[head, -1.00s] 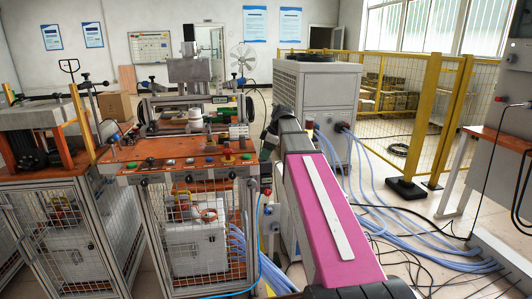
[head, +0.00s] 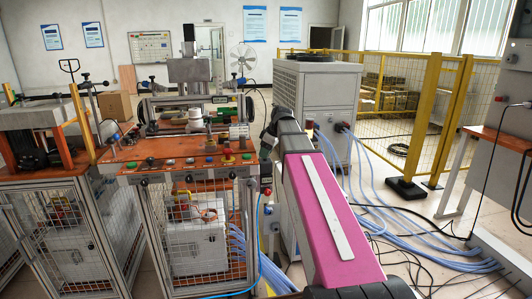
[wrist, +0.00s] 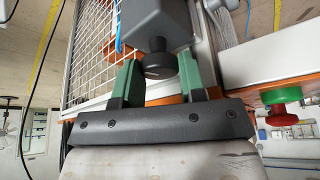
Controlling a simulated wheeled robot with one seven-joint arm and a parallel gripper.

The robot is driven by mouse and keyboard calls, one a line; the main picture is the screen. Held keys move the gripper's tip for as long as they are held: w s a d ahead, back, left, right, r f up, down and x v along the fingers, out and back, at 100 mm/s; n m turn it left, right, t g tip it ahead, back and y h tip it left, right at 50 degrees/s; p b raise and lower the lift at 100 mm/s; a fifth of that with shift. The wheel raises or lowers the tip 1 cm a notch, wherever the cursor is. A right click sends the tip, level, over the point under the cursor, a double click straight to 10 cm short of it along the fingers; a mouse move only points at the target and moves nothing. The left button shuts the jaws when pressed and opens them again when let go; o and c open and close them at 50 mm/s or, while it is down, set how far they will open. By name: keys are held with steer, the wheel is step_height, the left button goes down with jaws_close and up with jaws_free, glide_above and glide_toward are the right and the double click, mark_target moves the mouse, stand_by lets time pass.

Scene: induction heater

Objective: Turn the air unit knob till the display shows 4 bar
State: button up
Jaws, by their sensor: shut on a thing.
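In the wrist view, my gripper (wrist: 160,70) has its two green fingers on either side of a round black knob (wrist: 157,66). It is shut on this knob. The knob sits at the end of the grey air unit body (wrist: 158,22), which extends toward the top of the picture. No pressure display can be read in either view. In the head view, my arm's wrist is at the right front corner of the orange-topped machine table (head: 130,165). The fingers and knob cannot be made out there.
Wire mesh (wrist: 97,45) is close on the left. In the head view, a grey cabinet (head: 318,95) with blue hoses (head: 380,185) stands behind my arm.

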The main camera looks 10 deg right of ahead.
steer(key=m, duration=0.2)
steer(key=m+t+h, duration=0.1)
steer(key=m, duration=0.1)
steer(key=shift+s+m+t, duration=0.1)
steer(key=shift+m+t, duration=0.2)
steer(key=shift+m+h, duration=0.8)
steer(key=shift+m, duration=1.1)
steer(key=o, duration=0.9)
